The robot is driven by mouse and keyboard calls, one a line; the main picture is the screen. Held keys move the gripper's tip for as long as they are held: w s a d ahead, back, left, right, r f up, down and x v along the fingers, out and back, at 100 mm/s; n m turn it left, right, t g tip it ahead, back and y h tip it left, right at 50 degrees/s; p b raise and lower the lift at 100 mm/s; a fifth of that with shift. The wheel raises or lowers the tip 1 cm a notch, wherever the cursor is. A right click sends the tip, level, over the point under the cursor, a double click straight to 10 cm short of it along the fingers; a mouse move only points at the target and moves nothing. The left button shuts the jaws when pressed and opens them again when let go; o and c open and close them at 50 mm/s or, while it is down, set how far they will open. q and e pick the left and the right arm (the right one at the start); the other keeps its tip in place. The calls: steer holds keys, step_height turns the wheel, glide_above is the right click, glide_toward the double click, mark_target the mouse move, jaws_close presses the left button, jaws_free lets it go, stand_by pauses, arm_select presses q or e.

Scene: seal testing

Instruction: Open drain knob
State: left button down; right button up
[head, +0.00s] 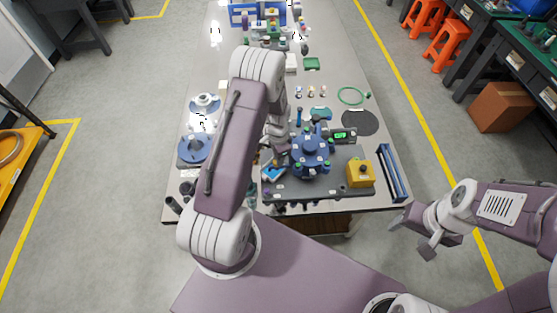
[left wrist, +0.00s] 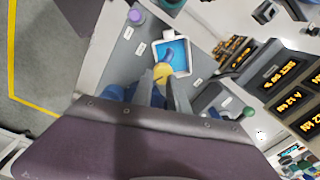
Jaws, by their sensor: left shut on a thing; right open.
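In the left wrist view a small yellow rounded knob-like part (left wrist: 162,72) sits between the fingertips of my left gripper (left wrist: 161,82). The gripper is shut on it; whether this is the drain knob I cannot tell. A purple-blue piece extends just beyond it, in front of a white-framed blue tray (left wrist: 173,57). In the head view my left gripper (head: 271,158) is mostly hidden by its own arm, beside the blue round bolted fixture (head: 310,148). My right gripper (head: 428,246) is open and empty, off the table's right front corner.
A long blue tray (head: 393,172) lies at the right edge. A black disc (head: 360,122) and green ring (head: 352,95) lie farther back. Blue flanged parts (head: 195,148) stand left.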

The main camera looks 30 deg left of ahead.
arm_select(q)
steer(key=n, duration=0.1)
steer(key=s+f+n, duration=0.1)
steer(key=n, duration=0.2)
steer(key=shift+s+d+f+n, duration=0.1)
steer(key=shift+s+f+n, duration=0.05)
steer(key=shift+f+n, duration=0.25)
arm_select(e)
steer(key=shift+w+f, duration=0.1)
steer(key=shift+f, duration=0.5)
arm_select(q)
steer(key=shift+n, duration=0.3)
steer(key=c, duration=1.4)
jaws_free()
steer(key=shift+o, duration=0.2)
steer(key=r, duration=0.1)
steer(key=w+r, duration=0.1)
steer(key=r, duration=0.1)
steer(key=r+b, duration=0.1)
steer(key=r, duration=0.1)
steer(key=shift+w+a, duration=0.35)
steer(key=r, duration=0.5)
steer(key=shift+s+d+r, duration=0.2)
steer(key=shift+r, duration=0.15)
arm_select(e)
steer(key=shift+w+a+f, duration=0.35)
steer(key=shift+w+a, duration=0.2)
steer(key=shift+w, duration=0.1)
